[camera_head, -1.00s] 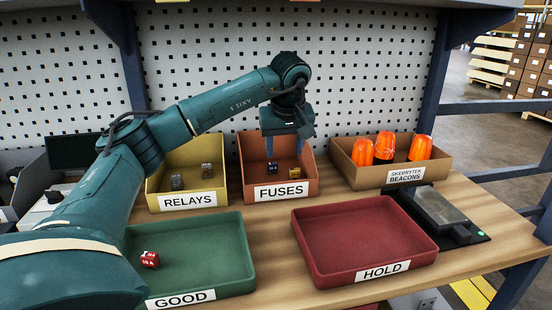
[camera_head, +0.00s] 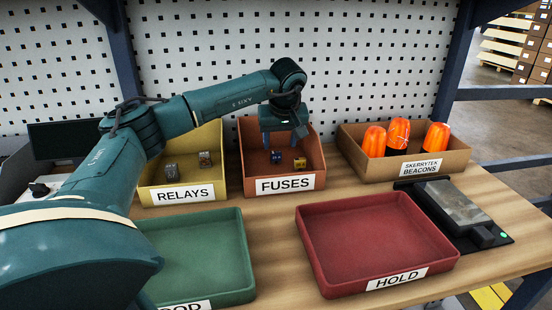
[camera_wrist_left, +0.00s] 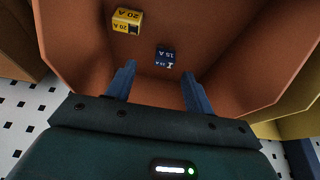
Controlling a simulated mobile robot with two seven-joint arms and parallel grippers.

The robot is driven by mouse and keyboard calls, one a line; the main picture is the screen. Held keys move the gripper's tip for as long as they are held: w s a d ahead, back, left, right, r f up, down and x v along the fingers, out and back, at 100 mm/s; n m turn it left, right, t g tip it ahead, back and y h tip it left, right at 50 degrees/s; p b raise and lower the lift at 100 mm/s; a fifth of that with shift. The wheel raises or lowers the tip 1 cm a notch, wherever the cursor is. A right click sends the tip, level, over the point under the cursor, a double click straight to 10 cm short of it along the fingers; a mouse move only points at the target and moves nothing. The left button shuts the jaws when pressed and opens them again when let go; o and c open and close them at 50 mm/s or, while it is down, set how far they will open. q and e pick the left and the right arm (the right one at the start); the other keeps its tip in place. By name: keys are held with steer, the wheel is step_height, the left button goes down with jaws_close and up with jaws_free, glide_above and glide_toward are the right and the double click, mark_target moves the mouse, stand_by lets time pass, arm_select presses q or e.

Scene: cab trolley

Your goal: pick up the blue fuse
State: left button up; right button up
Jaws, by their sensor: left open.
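The blue fuse (camera_head: 276,156), a small dark-blue block marked 15 A, lies on the floor of the orange FUSES bin (camera_head: 312,150). It also shows in the left wrist view (camera_wrist_left: 166,57), just beyond and between my fingertips. A yellow fuse (camera_head: 300,163) marked 20 A lies apart from it in the same bin; it shows in the wrist view (camera_wrist_left: 127,21) at upper left. My left gripper (camera_head: 281,143) points down into the bin, open and empty, fingers on either side of the blue fuse's line. My right gripper is out of view.
The yellow RELAYS bin (camera_head: 148,178) stands left of the FUSES bin, the box of orange beacons (camera_head: 455,160) to the right. A green tray (camera_head: 247,262) and an empty red HOLD tray (camera_head: 310,235) are in front. The bin walls surround my fingers.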

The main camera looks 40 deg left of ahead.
mark_target(276, 153)
arm_select(q)
steer(key=x, duration=0.4)
steer(key=shift+s+a+f, duration=0.2)
steer(key=shift+s+f, duration=0.05)
steer(key=shift+s, duration=0.15)
steer(key=shift+w+a+f, duration=0.1)
steer(key=shift+w+f, duration=0.05)
steer(key=shift+f, duration=0.25)
steer(key=c, duration=1)
